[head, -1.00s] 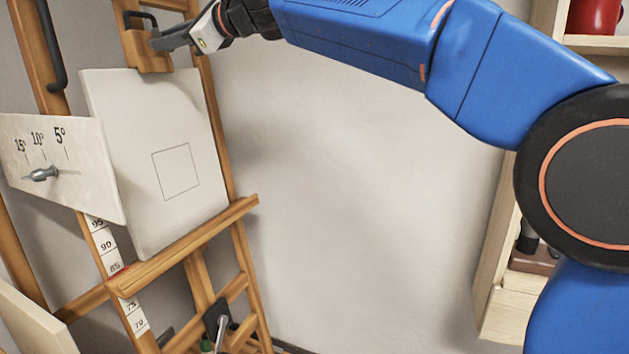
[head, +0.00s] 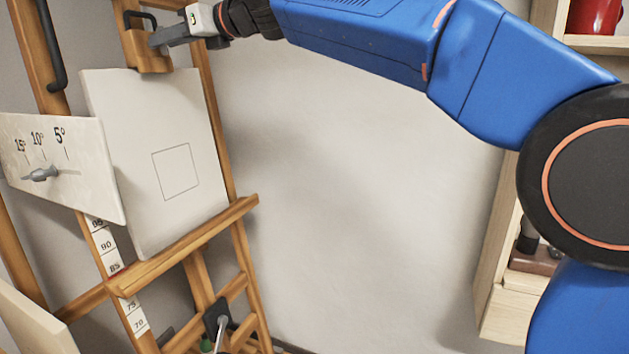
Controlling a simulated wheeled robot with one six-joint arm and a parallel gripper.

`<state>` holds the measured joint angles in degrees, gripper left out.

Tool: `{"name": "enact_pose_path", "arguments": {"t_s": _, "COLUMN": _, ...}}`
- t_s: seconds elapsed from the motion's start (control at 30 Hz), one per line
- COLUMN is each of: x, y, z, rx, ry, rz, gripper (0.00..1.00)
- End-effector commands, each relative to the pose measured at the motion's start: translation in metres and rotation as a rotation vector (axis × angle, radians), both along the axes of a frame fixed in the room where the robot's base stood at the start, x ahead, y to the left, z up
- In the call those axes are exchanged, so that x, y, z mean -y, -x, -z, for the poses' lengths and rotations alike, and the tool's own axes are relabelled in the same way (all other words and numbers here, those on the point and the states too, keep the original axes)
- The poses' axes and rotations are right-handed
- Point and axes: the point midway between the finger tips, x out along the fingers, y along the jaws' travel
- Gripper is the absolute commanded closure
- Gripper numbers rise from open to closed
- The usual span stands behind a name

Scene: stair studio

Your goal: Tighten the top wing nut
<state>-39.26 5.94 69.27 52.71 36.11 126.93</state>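The easel's wooden top clamp block (head: 150,62) sits above the white canvas (head: 185,110), at the canvas's top edge. My gripper (head: 158,42) is at the front of this block, reaching in from the right. The top wing nut cannot be made out; the gripper covers the spot where its fingers meet the block. I cannot tell whether the fingers are closed on anything. A grey wing nut (head: 41,174) shows on the angle-scale plate (head: 90,170) at the left, well away from my gripper.
The canvas rests on the easel's wooden ledge (head: 185,245). A dark handle (head: 52,50) is on the left post. A lower clamp with a lever (head: 217,322) is near the bottom. A wooden shelf (head: 505,310) stands at the right. The wall area between is clear.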

Motion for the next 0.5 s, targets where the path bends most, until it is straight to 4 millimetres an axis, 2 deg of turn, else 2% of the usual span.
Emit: {"name": "enact_pose_path", "arguments": {"t_s": 0.5, "x": 0.037, "y": 0.015, "z": -0.007, "rx": 0.002, "ry": -0.001, "rz": 0.002, "gripper": 0.75}}
